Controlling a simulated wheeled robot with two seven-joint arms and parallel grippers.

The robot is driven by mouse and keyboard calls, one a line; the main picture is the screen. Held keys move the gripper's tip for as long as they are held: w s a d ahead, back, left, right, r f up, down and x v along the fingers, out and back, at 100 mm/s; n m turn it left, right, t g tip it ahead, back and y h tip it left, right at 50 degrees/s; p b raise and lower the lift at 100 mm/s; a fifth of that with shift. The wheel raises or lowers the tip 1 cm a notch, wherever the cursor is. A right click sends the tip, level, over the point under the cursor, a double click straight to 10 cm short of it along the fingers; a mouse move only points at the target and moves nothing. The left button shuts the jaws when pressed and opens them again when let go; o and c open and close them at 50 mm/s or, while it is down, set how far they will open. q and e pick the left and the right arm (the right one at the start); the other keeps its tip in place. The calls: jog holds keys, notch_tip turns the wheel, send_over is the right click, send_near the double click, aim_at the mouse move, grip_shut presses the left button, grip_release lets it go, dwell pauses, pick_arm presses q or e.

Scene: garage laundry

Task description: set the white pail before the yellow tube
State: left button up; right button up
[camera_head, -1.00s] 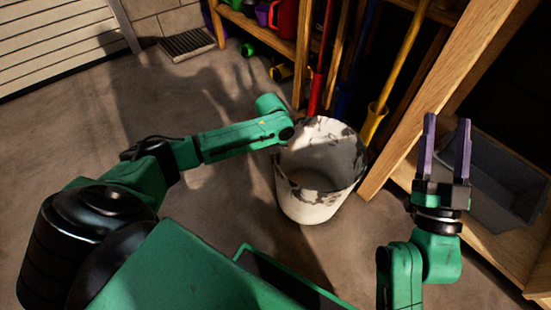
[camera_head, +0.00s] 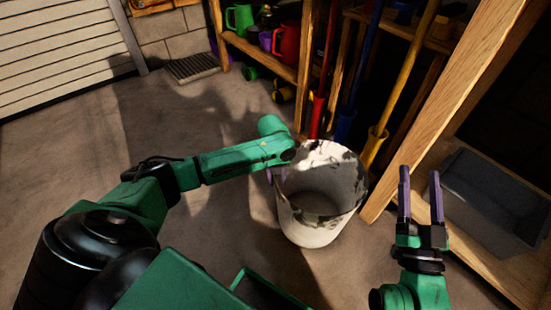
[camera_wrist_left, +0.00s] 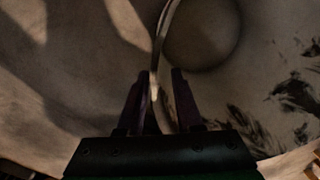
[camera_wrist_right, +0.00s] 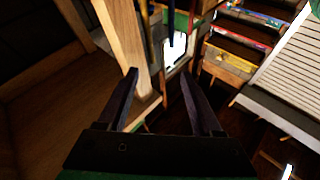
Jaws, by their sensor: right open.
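The white pail (camera_head: 312,228), with dark blotches, stands upright on the floor near the shelf. The yellow tube (camera_head: 373,147) holds a yellow pole and stands behind the pail to its right. My left gripper (camera_head: 276,175) is at the pail's left rim, mostly hidden by its arm in the head view. In the left wrist view the pail (camera_wrist_left: 245,85) fills the right side, and its rim passes between the fingers (camera_wrist_left: 160,85), which stand apart. My right gripper (camera_head: 420,188) is open and empty, right of the pail. It also shows in the right wrist view (camera_wrist_right: 158,85).
A red tube (camera_head: 317,112) and a blue tube (camera_head: 344,124) with poles stand behind the pail. A wooden post (camera_head: 430,125) rises right of the yellow tube. A dark grey bin (camera_head: 485,210) sits on the right shelf. Floor at the left is open.

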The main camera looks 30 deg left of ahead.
pick_arm(q)
notch_tip(320, 180, up, 2)
jog(key=shift+r+p, duration=0.25)
jog(key=shift+p, duration=0.35)
notch_tip(320, 180, up, 2)
jog(key=shift+a+r+p, duration=0.15)
jog(key=shift+r+p, duration=0.05)
jog(key=shift+p, duration=0.4)
notch_tip(320, 180, up, 6)
jog(key=p, duration=0.2)
jog(key=shift+s+a+p, duration=0.1)
jog(key=shift+p, duration=0.3)
pick_arm(e)
jog(key=s+f+g, duration=0.3)
jog(key=s+f, duration=0.1)
jog(key=f, duration=0.3)
jog(key=s+a+f+g+h, duration=0.1)
jog(key=s+f+g, duration=0.2)
jog(key=f, duration=0.4)
jog(key=s+f+g, duration=0.3)
jog(key=s+f, duration=0.2)
jog(key=f, duration=0.2)
jog(key=shift+s+a+m+g, duration=0.3)
jog(key=shift+s+a+m, duration=0.05)
jog(key=shift+a+m, duration=0.05)
pick_arm(q)
jog(key=shift+f, duration=0.1)
pick_arm(e)
jog(key=shift+f, duration=0.1)
